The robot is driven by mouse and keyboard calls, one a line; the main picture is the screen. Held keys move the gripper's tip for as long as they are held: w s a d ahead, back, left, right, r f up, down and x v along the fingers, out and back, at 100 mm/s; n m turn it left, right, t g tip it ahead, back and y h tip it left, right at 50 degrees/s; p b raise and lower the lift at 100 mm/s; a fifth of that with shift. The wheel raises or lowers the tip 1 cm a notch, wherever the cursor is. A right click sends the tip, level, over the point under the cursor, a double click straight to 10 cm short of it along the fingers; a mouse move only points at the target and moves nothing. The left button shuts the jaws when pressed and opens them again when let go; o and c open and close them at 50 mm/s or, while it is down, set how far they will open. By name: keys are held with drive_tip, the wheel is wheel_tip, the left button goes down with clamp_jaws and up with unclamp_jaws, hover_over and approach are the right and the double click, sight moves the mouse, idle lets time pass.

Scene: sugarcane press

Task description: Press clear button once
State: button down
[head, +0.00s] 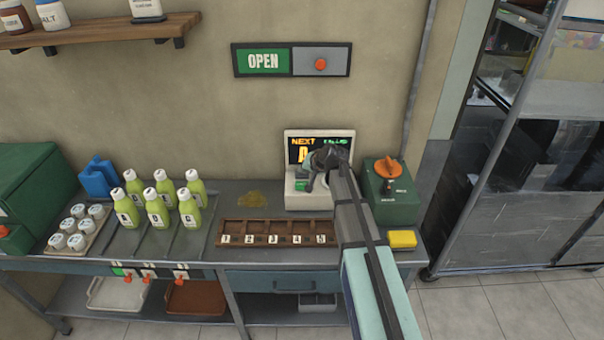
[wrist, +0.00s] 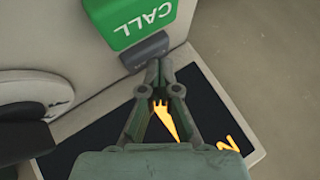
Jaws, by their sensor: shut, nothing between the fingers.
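The queue display machine (head: 305,201) stands on the bench, with a dark screen of orange and green text above its base. In the wrist view its green CALL button (wrist: 135,18) is at the top. A small dark grey button (wrist: 145,52) sits directly beside it, its label unreadable; it looks like the clear button. My gripper (wrist: 158,64) is shut and empty, its fingertips at the grey button's edge. I cannot tell whether they touch it. In the head view my gripper (head: 309,188) is over the machine's base and hides part of the screen and buttons.
A green box with an orange knob (head: 396,207) stands close to the machine's right, with a yellow sponge (head: 402,239) in front. A numbered wooden tray (head: 276,227) lies in front. Several green bottles (head: 157,213) stand to the left.

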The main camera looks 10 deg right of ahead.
drive_tip(key=shift+r, duration=0.1)
drive_tip(key=shift+r+p, duration=0.35)
drive_tip(key=shift+r, duration=0.45)
drive_tip(key=shift+r+p, duration=1.1)
drive_tip(key=shift+r, duration=1.4)
